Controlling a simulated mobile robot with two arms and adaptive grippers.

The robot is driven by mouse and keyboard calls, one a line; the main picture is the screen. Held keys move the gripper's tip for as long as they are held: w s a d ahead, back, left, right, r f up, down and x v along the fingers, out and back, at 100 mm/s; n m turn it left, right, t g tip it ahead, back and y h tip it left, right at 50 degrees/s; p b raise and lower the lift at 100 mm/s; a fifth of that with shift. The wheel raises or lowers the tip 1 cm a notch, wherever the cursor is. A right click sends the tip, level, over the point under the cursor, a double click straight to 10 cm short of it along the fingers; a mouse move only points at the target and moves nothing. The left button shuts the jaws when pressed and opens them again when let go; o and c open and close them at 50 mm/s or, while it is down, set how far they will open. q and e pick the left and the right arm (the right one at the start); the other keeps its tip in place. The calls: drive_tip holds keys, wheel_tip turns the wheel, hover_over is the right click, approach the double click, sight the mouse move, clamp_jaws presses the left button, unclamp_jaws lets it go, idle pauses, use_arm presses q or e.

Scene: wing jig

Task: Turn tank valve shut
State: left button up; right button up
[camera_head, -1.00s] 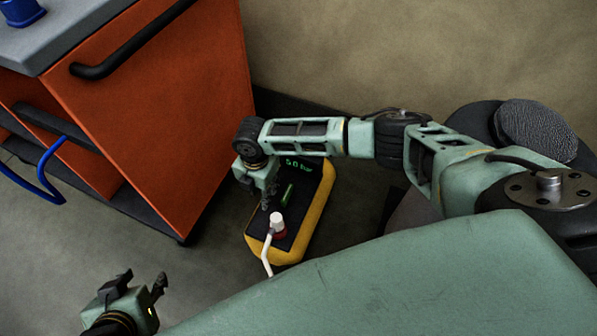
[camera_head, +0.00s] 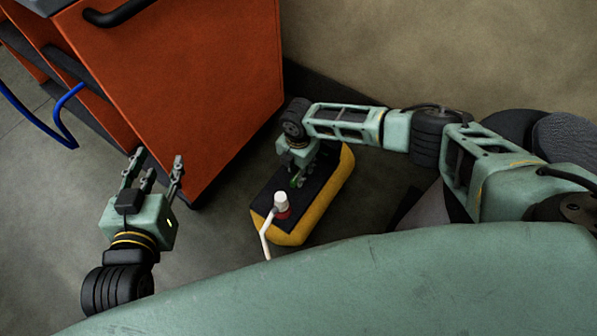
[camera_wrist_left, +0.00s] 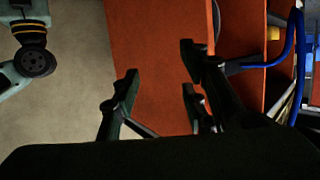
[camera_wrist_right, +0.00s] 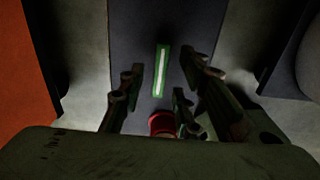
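The tank unit (camera_head: 326,208) is a yellow box with a dark top, standing on the floor. A green bar with a pale stripe, seemingly the valve handle (camera_wrist_right: 160,72), lies on its dark top. A sliver of it shows in the head view (camera_head: 294,181), mostly hidden by my right gripper. My right gripper (camera_head: 300,178) points down over the bar. Its fingers (camera_wrist_right: 158,88) are open on either side of the bar, with no visible contact. My left gripper (camera_head: 156,165) is raised, open and empty, left of the tank.
A red base with a white cap (camera_head: 281,202) stands at the tank's near end, and a white hose (camera_head: 265,238) leads off it. An orange cabinet (camera_head: 190,80) stands left of the tank. A blue cable (camera_head: 62,115) hangs at the cabinet's left. Grey floor is free left of the tank.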

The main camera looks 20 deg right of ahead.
drive_tip(key=shift+f, duration=0.7)
use_arm(q)
drive_tip(key=r, duration=0.1)
drive_tip(key=t, duration=0.1)
drive_tip(key=w+r, duration=0.1)
drive_tip(key=shift+d+r+t+h, duration=0.3)
drive_tip(key=shift+r, duration=0.05)
use_arm(e)
clamp_jaws()
